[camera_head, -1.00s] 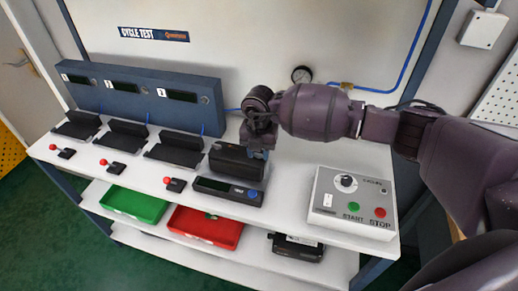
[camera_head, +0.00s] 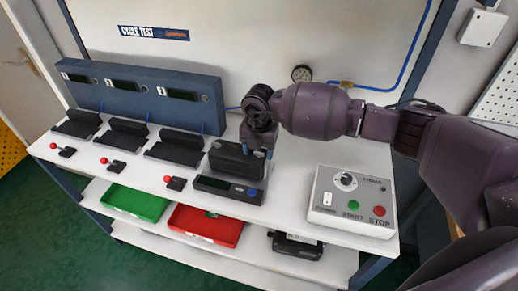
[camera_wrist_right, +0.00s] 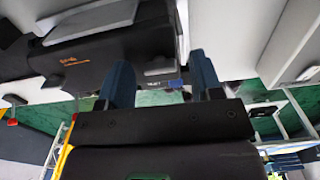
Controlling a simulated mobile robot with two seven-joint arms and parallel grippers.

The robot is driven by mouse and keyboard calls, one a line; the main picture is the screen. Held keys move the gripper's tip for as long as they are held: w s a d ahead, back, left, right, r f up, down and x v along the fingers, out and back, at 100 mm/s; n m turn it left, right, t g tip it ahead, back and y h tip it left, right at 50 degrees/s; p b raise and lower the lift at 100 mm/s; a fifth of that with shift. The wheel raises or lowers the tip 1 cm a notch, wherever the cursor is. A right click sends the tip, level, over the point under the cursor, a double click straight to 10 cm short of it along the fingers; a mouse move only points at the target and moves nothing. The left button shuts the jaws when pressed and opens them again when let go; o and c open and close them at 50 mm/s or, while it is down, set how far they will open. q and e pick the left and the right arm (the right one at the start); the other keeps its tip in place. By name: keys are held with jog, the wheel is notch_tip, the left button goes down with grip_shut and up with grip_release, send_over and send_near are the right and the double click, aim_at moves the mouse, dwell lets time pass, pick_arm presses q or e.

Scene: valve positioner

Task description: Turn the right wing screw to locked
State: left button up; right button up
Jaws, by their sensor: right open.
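The black valve positioner (camera_head: 234,161) sits on the white bench; its dark body also fills the upper left of the right wrist view (camera_wrist_right: 95,62). My right gripper (camera_head: 262,153) is at the positioner's right end. In the wrist view its two blue fingers (camera_wrist_right: 163,80) are apart, with no object clearly held between them. The right wing screw cannot be made out in either view; the gripper and the positioner's body may hide it. I cannot tell whether the fingers touch it. My left gripper is not in view.
A black unit with a blue button (camera_head: 229,190) lies in front of the positioner. A grey START/STOP box (camera_head: 352,203) stands to the right. Several black stands line the bench to the left. Green (camera_head: 137,203) and red (camera_head: 205,226) trays are on the lower shelf.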

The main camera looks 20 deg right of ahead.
jog(key=shift+r, duration=0.3)
notch_tip(320, 180, up, 10)
jog(key=shift+b, duration=0.4)
dwell(0.4)
